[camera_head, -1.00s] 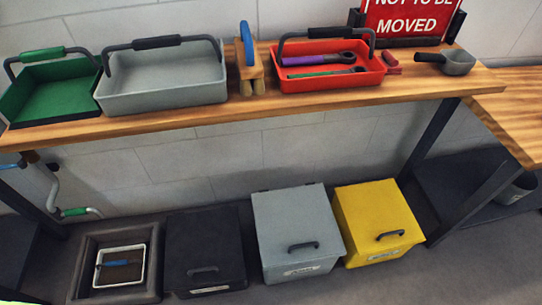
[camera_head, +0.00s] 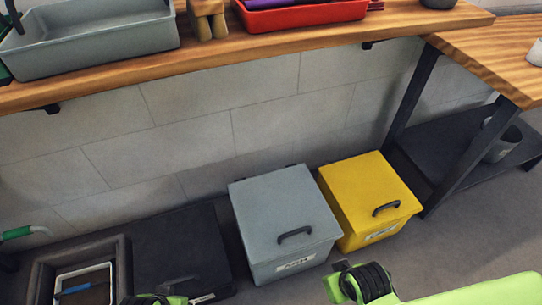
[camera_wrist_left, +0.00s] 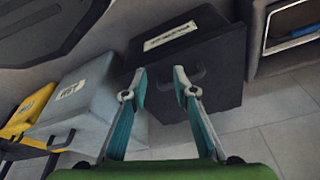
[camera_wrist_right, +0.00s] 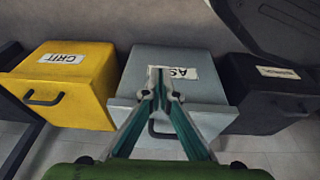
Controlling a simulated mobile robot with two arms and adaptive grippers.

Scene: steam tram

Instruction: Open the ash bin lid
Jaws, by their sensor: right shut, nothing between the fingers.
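The ash bin (camera_head: 282,215) is the grey bin on the floor with a closed, flat lid, a dark front handle (camera_head: 295,235) and a white label. In the right wrist view the ash bin (camera_wrist_right: 200,95) lies behind my right gripper (camera_wrist_right: 162,82), whose fingers are together and empty, overlapping the label and handle in the picture. Whether they touch is not clear. My left gripper (camera_wrist_left: 160,74) is open and empty, in front of the black bin (camera_wrist_left: 185,60).
The yellow grit bin (camera_head: 365,190) stands right of the ash bin, the black bin (camera_head: 180,250) left of it. A wooden bench (camera_head: 270,50) with trays overhangs behind. A dark bench leg (camera_head: 440,160) stands at the right. Floor is clear in front.

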